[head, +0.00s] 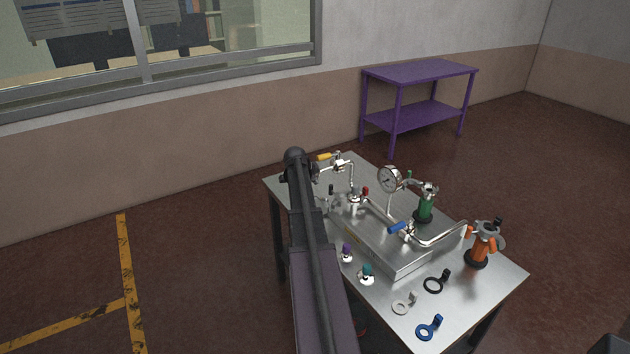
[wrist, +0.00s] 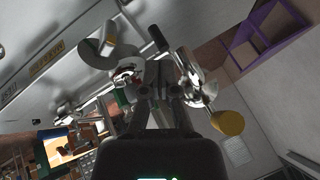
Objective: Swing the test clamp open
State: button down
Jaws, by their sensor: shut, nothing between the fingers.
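In the wrist view, my gripper (wrist: 160,92) is shut with nothing held. Its fingertips are close to shiny metal pipe fittings and a clamp-like metal part (wrist: 193,78) just to their right. I cannot tell whether they touch. A dark rod-like handle (wrist: 158,40) sticks out above the fingertips. In the head view, my dark arm covers the left side of the table and hides my gripper.
On the steel table (head: 500,277) stand a raised pipe assembly with a gauge (head: 389,179), a blue-handled valve (head: 397,228), a yellow handle (head: 327,156), a green canister (head: 425,207) and an orange one (head: 482,245). Loose rings, including a blue one (head: 425,331), lie at the front right.

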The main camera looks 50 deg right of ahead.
jog(key=c, duration=0.8)
grip_release()
jog(key=shift+c, duration=0.2)
jog(key=w+a+f+m+g+h+b, duration=0.2)
jog(key=f+m+g+h+b, duration=0.1)
jog(key=m+b, duration=0.8)
jog(key=w+a+f+m+g+h+b, duration=0.2)
jog(key=f+m+g+h+b, duration=0.2)
jog(key=m+b, duration=0.7)
jog(key=shift+f+m+g+h, duration=0.25)
jog(key=shift+m+h, duration=0.85)
jog(key=shift+m, duration=4.2)
jog(key=shift+d, duration=0.1)
